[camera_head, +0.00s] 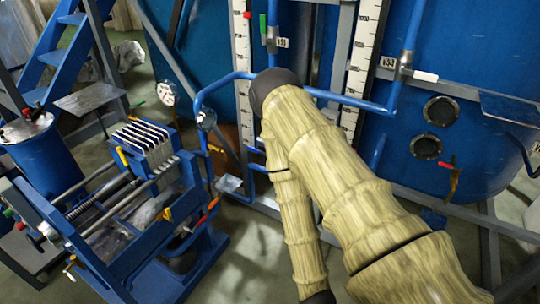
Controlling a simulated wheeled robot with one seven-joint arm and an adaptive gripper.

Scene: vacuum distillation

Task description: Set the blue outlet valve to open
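My arm crosses the middle of the view in a tan ribbed cover, and its dark joint is in front of the blue pipes. My gripper does not show. I cannot tell which fitting is the blue outlet valve. Candidates include a green-handled fitting (263,27) on the upright pipe at the top, a pale fitting (206,119) on the blue pipe bend, and a red-tipped fitting (452,168) low on the right tank. Part of the pipework behind my arm is hidden.
A large blue tank (480,60) fills the right, with two round ports. White scale strips (363,60) stand before the tanks. A blue filter press (110,220) and a blue drum (42,150) stand at left. Blue stairs (55,50) rise behind. Some grey floor (245,270) is bare.

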